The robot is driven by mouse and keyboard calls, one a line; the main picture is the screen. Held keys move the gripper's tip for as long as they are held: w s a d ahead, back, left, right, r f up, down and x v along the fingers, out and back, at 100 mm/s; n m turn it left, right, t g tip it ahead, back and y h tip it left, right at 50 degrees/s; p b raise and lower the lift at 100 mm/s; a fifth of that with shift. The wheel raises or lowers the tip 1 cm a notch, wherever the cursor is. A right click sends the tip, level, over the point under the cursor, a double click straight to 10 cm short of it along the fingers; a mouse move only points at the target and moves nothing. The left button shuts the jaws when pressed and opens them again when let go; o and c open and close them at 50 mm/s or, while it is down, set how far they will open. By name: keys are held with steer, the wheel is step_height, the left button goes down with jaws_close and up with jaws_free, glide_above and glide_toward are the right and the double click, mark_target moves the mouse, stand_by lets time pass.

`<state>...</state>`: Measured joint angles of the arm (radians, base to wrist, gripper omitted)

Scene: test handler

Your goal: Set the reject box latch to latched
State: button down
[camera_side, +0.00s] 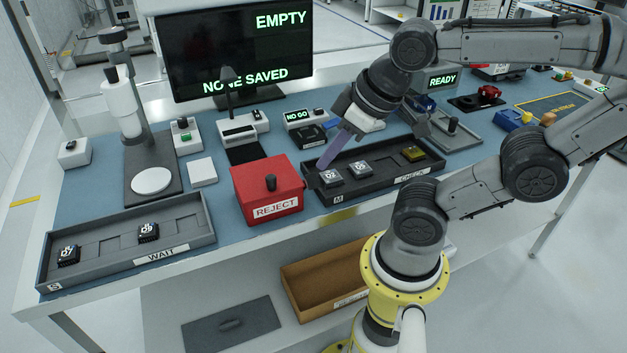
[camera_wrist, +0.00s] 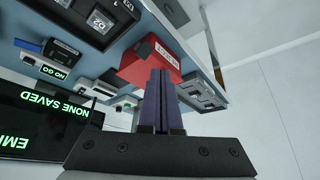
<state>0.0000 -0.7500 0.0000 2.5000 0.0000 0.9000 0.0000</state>
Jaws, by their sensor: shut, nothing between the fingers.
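The red reject box (camera_side: 253,190) stands on the blue mat between the WAIT tray and the CHECK tray, with a white REJECT label on its front.
The CHECK tray (camera_side: 376,192) holds two dark chips and a yellowish piece. The WAIT tray (camera_side: 190,246) holds two chips. Behind stand a NO GO display (camera_side: 298,116), a monitor (camera_side: 230,50) and a column with a round white plate (camera_side: 151,181). A white square pad lies left of the box.

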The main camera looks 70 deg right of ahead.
steer(key=c, duration=1.1)
jaws_free()
steer(key=shift+s+f, duration=0.1)
steer(key=shift+s, duration=0.05)
steer(key=shift+c, duration=0.2)
steer(key=shift+o, duration=1.1)
steer(key=shift+s+r+m+g, duration=0.2)
steer(key=shift+s+m+g, duration=0.1)
steer(key=shift+m, duration=0.4)
steer(key=shift+o, duration=1.4)
steer(key=r+m+g, duration=0.1)
steer(key=r+m, duration=0.2)
steer(key=w+r+m+g, duration=0.1)
steer(key=shift+d+r+m+g, duration=0.3)
steer(key=shift+d+r, duration=0.05)
steer(key=shift+d, duration=0.05)
steer(key=r+m+g, duration=0.1)
steer(key=m+g, duration=0.1)
steer(key=m, duration=0.1)
glide_above(311, 176)
step_height(311, 176, down, 13)
steer(key=shift+r, duration=0.1)
